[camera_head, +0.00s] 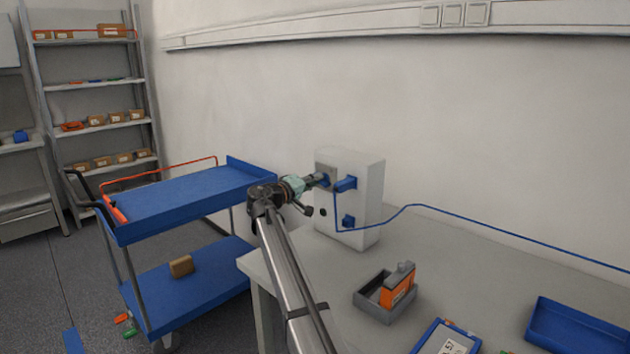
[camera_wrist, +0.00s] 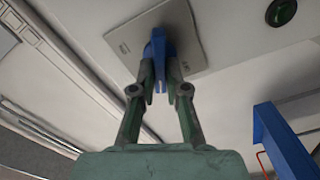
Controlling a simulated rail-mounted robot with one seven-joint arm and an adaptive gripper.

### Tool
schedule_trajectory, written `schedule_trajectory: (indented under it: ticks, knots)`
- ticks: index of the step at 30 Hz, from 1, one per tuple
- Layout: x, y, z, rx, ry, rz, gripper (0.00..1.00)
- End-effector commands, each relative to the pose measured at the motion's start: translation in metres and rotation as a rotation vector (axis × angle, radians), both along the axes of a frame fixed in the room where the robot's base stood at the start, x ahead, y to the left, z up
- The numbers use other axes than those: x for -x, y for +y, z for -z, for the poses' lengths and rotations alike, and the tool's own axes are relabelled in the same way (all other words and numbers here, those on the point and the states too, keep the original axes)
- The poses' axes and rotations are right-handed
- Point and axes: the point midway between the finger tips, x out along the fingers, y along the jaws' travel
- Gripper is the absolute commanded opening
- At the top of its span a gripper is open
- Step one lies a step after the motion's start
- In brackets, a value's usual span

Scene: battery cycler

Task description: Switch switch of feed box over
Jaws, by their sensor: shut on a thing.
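The feed box (camera_head: 368,205) is a white upright box on the table against the wall. Its blue switch (camera_wrist: 158,45) stands out from a grey plate (camera_wrist: 188,32) in the wrist view. My gripper (camera_wrist: 161,78) is shut on this blue switch lever, one finger on each side, with the lever's end showing between them. In the head view my gripper (camera_head: 322,180) reaches the upper part of the box face from the left and hides most of the switch.
Blue plugs (camera_head: 346,184) (camera_head: 348,221) and a blue cable (camera_head: 410,206) are beside my gripper on the box. A dark green round button (camera_wrist: 281,12) is near the plate. A blue trolley (camera_head: 180,198) stands left. A grey bin (camera_head: 372,308) and blue tray (camera_head: 580,328) are on the table.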

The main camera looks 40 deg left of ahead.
Motion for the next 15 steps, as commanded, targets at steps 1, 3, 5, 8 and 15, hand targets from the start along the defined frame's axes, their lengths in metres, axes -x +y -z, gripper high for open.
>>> schedule_trajectory:
  ticks: [1, 3, 5, 8, 15]
  knots:
    - [-0.0006, 0.0004, -0.0015, 0.044, 0.001, -0.001, 0.0]
    - [-0.0006, 0.0005, -0.0012, 0.106, 0.004, -0.001, 0.0]
    - [-0.0006, 0.0006, -0.001, 0.156, 0.006, -0.001, 0.0]
    - [-0.0006, 0.0008, -0.0007, 0.232, 0.009, -0.001, 0.0]
    - [-0.0006, 0.0008, 0.0002, 0.365, 0.016, -0.001, 0.0]
